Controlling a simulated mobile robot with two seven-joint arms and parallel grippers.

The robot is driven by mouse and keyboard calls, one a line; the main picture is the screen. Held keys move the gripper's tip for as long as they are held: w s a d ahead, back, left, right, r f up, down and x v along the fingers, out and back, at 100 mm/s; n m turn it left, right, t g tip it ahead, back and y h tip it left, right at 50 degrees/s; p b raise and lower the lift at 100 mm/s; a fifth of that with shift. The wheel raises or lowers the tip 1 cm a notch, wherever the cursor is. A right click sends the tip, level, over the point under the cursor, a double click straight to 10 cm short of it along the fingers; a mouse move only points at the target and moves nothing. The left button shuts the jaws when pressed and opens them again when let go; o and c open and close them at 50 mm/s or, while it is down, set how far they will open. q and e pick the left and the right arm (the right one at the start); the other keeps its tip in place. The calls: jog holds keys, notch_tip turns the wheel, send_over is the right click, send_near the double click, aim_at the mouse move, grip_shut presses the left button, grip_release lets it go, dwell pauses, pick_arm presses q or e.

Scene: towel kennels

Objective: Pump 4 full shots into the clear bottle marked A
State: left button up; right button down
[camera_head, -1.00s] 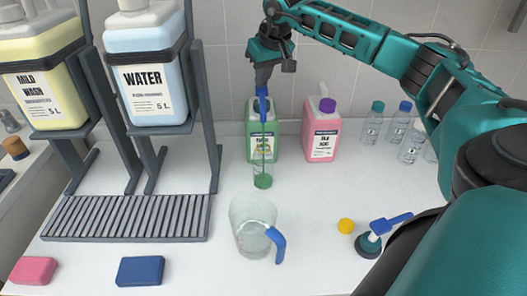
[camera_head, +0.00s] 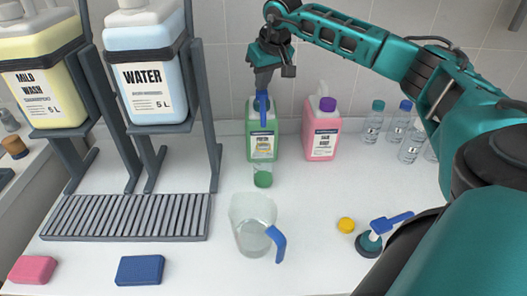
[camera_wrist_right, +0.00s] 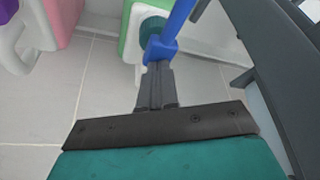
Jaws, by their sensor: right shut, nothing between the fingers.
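The green jug (camera_head: 262,146) stands at the back with a blue pump head (camera_head: 263,108) on top, its spout pointing toward the front. A small clear bottle (camera_head: 263,166) stands just in front of it under the spout, with green at its bottom; I cannot read a letter on it. My right gripper (camera_head: 263,84) is shut and empty, its tips down at the top of the pump head. In the right wrist view the fingertips (camera_wrist_right: 157,70) meet the blue pump head (camera_wrist_right: 165,45), with the green jug beyond. My left gripper is not in view.
A clear measuring jug (camera_head: 254,226) with a blue handle stands in front. A pink jug (camera_head: 322,134) and several clear bottles (camera_head: 372,122) stand at the back right. Racked canisters stand left.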

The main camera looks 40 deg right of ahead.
jog(key=shift+r+p, duration=0.75)
jog(key=shift+r, duration=1.2)
jog(key=shift+f, duration=0.15)
jog(key=shift+f, duration=0.75)
jog(key=shift+f+b, duration=0.85)
jog(key=shift+f, duration=0.65)
jog(key=shift+r, duration=0.1)
